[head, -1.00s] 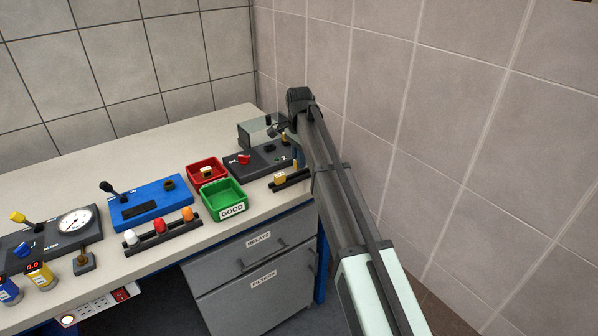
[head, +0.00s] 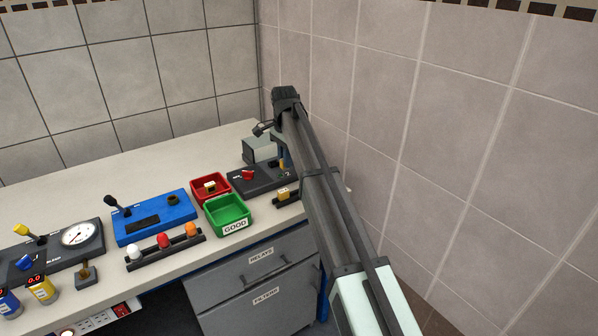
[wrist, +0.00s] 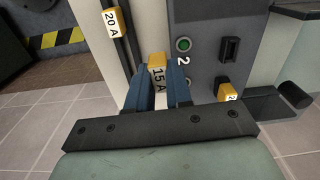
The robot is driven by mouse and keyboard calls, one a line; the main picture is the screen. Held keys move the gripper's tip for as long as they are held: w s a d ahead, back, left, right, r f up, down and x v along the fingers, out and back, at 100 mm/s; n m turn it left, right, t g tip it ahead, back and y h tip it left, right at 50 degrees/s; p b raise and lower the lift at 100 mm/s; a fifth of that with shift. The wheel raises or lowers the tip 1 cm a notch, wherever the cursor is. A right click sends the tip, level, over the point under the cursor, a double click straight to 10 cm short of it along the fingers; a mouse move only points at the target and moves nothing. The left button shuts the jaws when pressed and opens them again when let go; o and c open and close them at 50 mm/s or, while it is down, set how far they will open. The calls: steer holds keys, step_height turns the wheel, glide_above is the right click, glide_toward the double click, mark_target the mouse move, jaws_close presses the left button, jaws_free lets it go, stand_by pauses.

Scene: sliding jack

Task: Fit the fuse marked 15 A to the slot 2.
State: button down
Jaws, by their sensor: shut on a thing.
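My gripper (wrist: 155,92) is shut on the yellow fuse marked 15 A (wrist: 158,73), between its two blue fingers in the wrist view. A grey panel (wrist: 205,66) lies just right of the fuse, bearing a white "2" and a green round lamp (wrist: 184,45). A black slot-like fitting (wrist: 229,50) is right of the lamp. I cannot tell whether it is slot 2. Another yellow fuse (wrist: 228,91) sits below that fitting, its mark partly cut off.
A fuse marked 20 A (wrist: 113,23) sits in a dark rack beside the panel. A red tray (head: 226,198) and a green tray marked GOOD (head: 244,222) stand left of the rack. A grey box (head: 260,149) is behind the panel. The tiled wall is close on the right.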

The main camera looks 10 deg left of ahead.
steer(key=w+a+r, duration=0.4)
steer(key=w+a, duration=0.2)
steer(key=w, duration=0.2)
steer(key=shift+w+a+m, duration=0.3)
steer(key=shift+w, duration=0.05)
steer(key=shift+r, duration=0.1)
steer(key=shift+f, duration=2.9)
steer(key=shift+f, duration=1)
steer(key=shift+r, duration=0.7)
steer(key=shift+f, duration=0.95)
stand_by(0.9)
